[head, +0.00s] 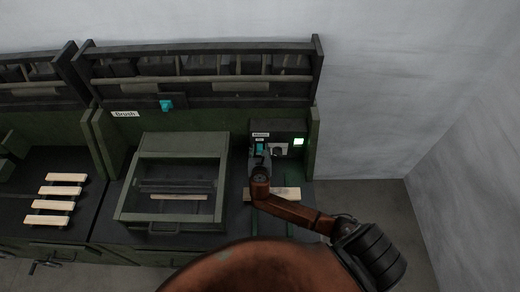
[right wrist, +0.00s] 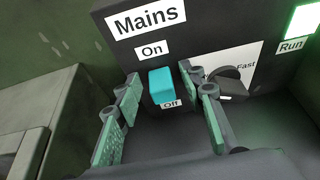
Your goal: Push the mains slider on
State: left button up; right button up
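The mains slider is a cyan block (right wrist: 162,86) on the dark front of the Mains box (head: 292,130). It sits below the "On" label and right against the "Off" label, at the Off end. In the head view the slider (head: 260,147) is small and partly covered by my right gripper (head: 260,160). In the right wrist view my right gripper (right wrist: 160,112) is open and empty, its green-padded fingers apart on the left and right of the slider. I see no clear contact. My left gripper is not in view.
A dark knob (right wrist: 228,82) marked "Fast" is just right of the right finger. A lit green "Run" lamp (head: 299,141) is further right. A green-framed glass cover (head: 182,145) stands left on the bench, and a wooden slat (head: 285,193) lies below the box.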

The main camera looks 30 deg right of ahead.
jog(key=shift+f, duration=0.1)
jog(key=v, duration=1.2)
